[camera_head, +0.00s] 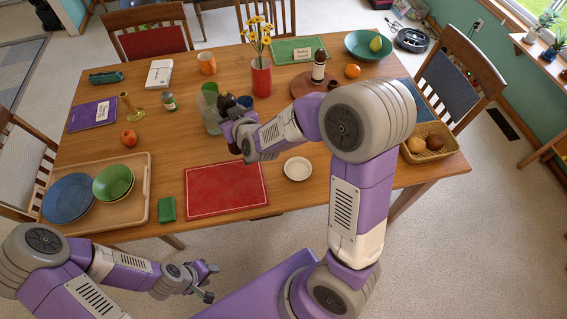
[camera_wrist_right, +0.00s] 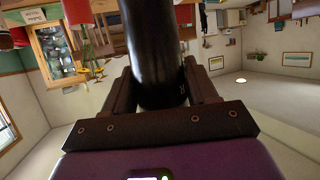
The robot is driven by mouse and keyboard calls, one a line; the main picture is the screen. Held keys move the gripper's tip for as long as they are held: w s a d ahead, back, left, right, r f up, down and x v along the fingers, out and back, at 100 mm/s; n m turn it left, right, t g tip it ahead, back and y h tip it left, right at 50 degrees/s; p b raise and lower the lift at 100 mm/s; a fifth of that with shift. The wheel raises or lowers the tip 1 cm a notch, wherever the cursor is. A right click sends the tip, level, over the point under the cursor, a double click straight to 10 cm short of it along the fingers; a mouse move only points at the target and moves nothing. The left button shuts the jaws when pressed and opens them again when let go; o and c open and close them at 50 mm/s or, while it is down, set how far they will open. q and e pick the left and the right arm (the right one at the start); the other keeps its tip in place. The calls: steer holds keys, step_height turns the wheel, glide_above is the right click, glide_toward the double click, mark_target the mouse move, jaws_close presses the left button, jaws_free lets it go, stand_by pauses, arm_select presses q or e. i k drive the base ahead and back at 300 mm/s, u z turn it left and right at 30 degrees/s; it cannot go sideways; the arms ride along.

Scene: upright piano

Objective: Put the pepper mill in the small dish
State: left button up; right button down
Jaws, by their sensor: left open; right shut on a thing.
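My right gripper (camera_head: 230,112) is above the middle of the table, behind and left of the small dish. It is shut on a dark, glossy cylinder, which I take to be the pepper mill (camera_wrist_right: 153,50); it stands between the two fingers in the wrist view. In the head view the gripper and arm hide most of it. The small dish (camera_head: 298,168) is white, round and looks empty; it lies on the wooden table right of the red placemat. My left gripper (camera_head: 207,281) is open and empty, low in front of the table.
The red placemat (camera_head: 226,189) and a tray (camera_head: 140,204) with bowls lie at the front left. Glasses (camera_head: 210,119) and a red vase (camera_head: 261,78) stand close to my right gripper. A bread basket (camera_head: 446,139) is at the right. Bare wood surrounds the dish.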

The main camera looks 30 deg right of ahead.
mark_target(296, 169)
steer(key=u, duration=2.85)
steer(key=k, duration=1.65)
steer(key=z, duration=2.3)
